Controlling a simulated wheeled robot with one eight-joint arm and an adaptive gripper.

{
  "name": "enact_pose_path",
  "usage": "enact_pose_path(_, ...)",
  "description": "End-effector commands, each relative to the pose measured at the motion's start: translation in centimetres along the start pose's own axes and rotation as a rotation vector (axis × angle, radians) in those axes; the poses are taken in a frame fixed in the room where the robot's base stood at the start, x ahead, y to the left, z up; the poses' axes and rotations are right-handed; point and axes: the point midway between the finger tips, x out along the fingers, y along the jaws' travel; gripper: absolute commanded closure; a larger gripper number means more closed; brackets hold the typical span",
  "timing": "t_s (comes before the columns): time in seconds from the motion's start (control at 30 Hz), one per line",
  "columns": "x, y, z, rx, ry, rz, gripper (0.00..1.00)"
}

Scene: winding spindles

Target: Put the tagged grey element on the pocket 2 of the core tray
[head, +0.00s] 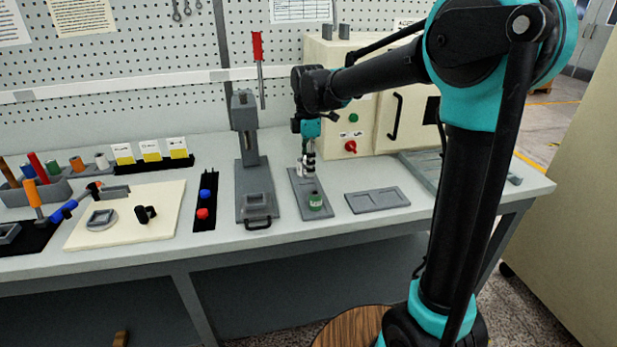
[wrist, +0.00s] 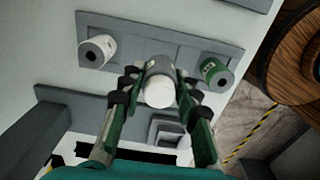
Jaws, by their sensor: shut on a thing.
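My gripper (wrist: 160,88) is shut on a grey element (wrist: 160,70), a short cylinder with a pale end facing the wrist camera. In the head view my gripper (head: 308,158) is over the back half of a narrow grey tray (head: 297,183). In the wrist view this tray (wrist: 130,29) has a white element (wrist: 97,50) at its left end and a green element (wrist: 217,73) at its right end. The held element is between them and hides part of the middle. I cannot tell whether it touches the tray. The green element (head: 315,202) stands at the tray's front.
A flat grey tray with empty recesses (head: 377,200) lies right of the narrow tray. A press (head: 247,150) with a red-handled lever stands left. A cabinet (head: 370,105) stands behind. A black strip with blue and red pieces (head: 205,200) lies further left.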

Motion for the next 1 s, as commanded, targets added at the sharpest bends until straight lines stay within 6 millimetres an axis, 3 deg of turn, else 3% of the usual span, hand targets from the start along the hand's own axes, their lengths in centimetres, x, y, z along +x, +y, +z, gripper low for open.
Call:
enact_pose_path(0.23,1.7,0.0,0.0,0.0,0.0,0.0,0.98)
enact_pose_path(0.43,4.2,0.1,0.0,0.0,0.0,0.0,0.98)
enact_pose_path(0.8,4.8,0.0,0.0,0.0,0.0,0.0,0.98)
enact_pose_path(0.83,4.8,0.0,0.0,0.0,0.0,0.0,0.67)
enact_pose_path(1.0,4.8,0.0,0.0,0.0,0.0,0.0,0.48)
